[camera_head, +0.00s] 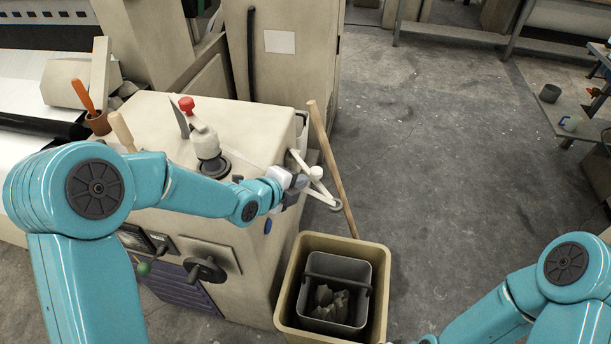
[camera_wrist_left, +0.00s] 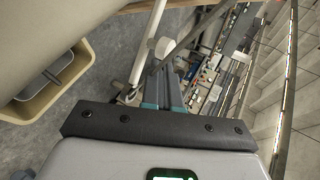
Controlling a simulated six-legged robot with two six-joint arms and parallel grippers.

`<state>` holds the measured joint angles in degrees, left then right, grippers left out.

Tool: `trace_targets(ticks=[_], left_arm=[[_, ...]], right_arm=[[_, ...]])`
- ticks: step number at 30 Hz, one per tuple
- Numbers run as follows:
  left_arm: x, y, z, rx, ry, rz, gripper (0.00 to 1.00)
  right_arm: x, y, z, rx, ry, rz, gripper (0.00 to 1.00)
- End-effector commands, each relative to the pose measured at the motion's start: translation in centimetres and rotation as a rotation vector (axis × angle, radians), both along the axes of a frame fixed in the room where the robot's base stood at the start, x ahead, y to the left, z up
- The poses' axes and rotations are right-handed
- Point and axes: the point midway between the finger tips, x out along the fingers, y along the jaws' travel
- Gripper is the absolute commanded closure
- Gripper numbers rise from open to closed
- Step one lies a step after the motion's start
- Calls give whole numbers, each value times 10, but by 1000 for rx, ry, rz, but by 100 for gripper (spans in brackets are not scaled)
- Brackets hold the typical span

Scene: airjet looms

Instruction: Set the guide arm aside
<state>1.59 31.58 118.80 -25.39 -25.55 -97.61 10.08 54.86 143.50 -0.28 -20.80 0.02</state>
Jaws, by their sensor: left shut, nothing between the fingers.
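The guide arm (camera_head: 322,188) looks like a pale lever with a round white knob and a ring at its lower end. It sticks out from the right side of the cream machine. My left gripper (camera_head: 300,183) is shut with nothing in it, close beside the lever; I cannot tell whether they touch. In the left wrist view the pale rod of the guide arm (camera_wrist_left: 148,45) runs just left of the dark fingers (camera_wrist_left: 173,92). My right arm shows at the lower right of the head view, but its gripper is outside the picture.
A tan bin (camera_head: 292,292) holding a grey bucket (camera_head: 340,268) stands below the lever. A wooden pole (camera_head: 328,160) leans behind it. The floor to the right (camera_head: 450,150) is clear.

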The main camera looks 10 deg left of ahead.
Motion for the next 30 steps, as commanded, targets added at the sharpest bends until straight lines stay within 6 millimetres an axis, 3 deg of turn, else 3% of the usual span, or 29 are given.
trace_targets(ticks=[4,9,30], left_arm=[[19,-8,-10,-1,1,0,100],[28,-11,-17,-1,0,1,100],[32,-19,-20,-1,-1,12,100]], right_arm=[[0,0,7,0,0,0,57],[0,0,9,0,0,0,57],[0,0,-1,0,0,0,57]])
